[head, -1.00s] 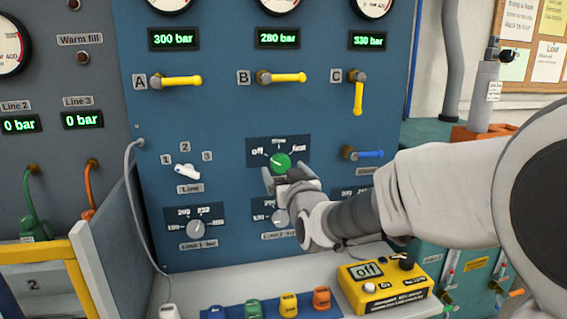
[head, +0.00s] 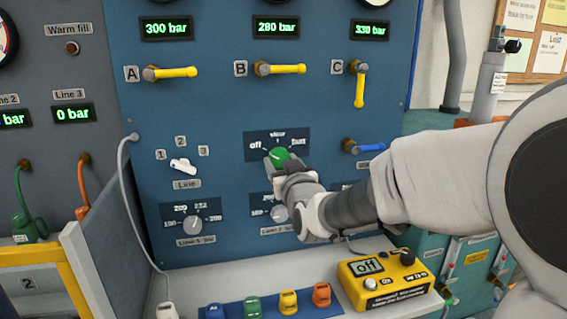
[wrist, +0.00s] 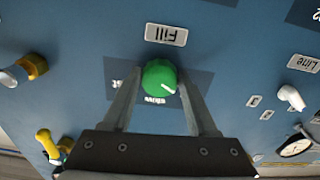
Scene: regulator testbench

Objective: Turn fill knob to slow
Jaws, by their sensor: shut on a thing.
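The green fill knob (head: 279,156) sits on a dark plate on the blue panel, labelled off at left, slow at top and fast at right. My gripper (head: 278,166) reaches it from below right, its fingers shut on the knob. In the wrist view, which is upside down, the green knob (wrist: 160,77) is between the two fingers (wrist: 159,82). Its white mark points down and right there, on the off side of slow. The off label is hidden there behind a finger.
A white Line selector (head: 183,166) is left of the knob and a blue-handled valve (head: 368,148) is right. Grey regulator knobs (head: 194,225) are below, one partly behind my gripper. A yellow meter (head: 383,281) stands on the shelf. Yellow valve handles (head: 281,69) are above.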

